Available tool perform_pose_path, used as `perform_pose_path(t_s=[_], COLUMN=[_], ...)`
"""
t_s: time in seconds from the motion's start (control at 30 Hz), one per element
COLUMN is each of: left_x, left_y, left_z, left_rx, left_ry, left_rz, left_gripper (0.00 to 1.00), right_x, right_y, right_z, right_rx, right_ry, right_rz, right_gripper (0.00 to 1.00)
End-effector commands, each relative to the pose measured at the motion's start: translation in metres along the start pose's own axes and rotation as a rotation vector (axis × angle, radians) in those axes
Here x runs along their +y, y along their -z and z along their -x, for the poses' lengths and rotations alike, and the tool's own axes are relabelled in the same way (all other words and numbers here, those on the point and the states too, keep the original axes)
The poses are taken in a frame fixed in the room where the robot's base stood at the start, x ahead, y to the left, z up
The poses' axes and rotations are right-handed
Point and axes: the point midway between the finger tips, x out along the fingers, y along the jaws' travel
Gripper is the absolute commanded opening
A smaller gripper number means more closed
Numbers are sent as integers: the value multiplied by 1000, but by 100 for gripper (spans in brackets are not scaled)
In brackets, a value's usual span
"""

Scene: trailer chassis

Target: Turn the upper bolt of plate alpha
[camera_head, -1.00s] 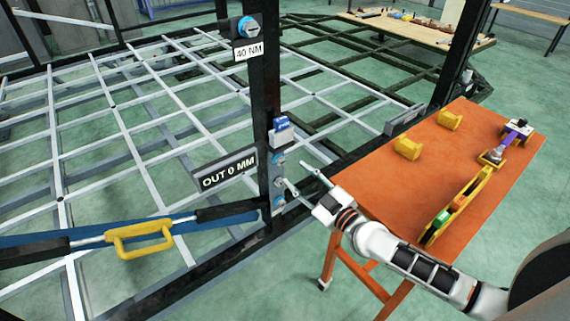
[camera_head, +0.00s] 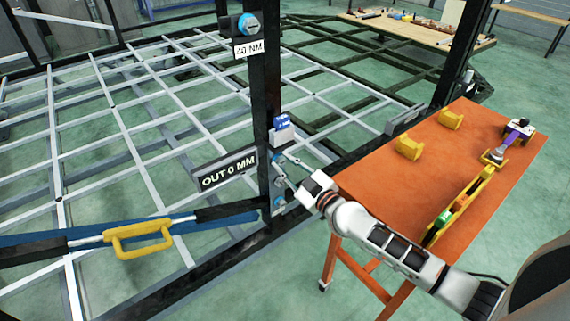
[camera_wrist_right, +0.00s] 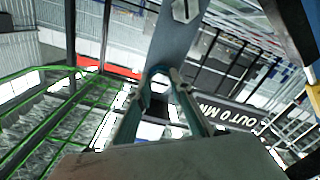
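Plate alpha is likely the narrow grey plate (camera_head: 278,184) on the dark post; no name is readable on it. In the right wrist view the plate (camera_wrist_right: 178,40) runs up from between my fingertips, with a bolt head (camera_wrist_right: 186,9) at its far end. In the head view the upper bolt (camera_head: 279,160) is near the plate's top, and a lower bolt (camera_head: 279,201) shows below. Contact is unclear. My left gripper is not in view.
An "OUT 0 MM" sign (camera_head: 228,170) is just left of the post. A blue-and-white block (camera_head: 281,130) sits above the plate, and a "40 NM" sign (camera_head: 248,49) higher up. A yellow handle (camera_head: 138,240) is at lower left. An orange table (camera_head: 385,180) stands right.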

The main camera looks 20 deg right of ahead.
Motion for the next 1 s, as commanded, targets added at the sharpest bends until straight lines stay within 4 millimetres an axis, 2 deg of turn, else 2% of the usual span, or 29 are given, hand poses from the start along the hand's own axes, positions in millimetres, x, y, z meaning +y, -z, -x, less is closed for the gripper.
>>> perform_pose_path(t_s=[0.47,1.0], left_x=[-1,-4], left_y=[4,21], left_z=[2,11], left_rx=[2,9], left_ry=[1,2], left_rz=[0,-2], left_gripper=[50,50], right_x=[0,0], right_y=[0,1], right_z=[0,0], right_rx=[0,-1], right_ry=[1,1], right_rz=[-77,-533], right_gripper=[0,0])
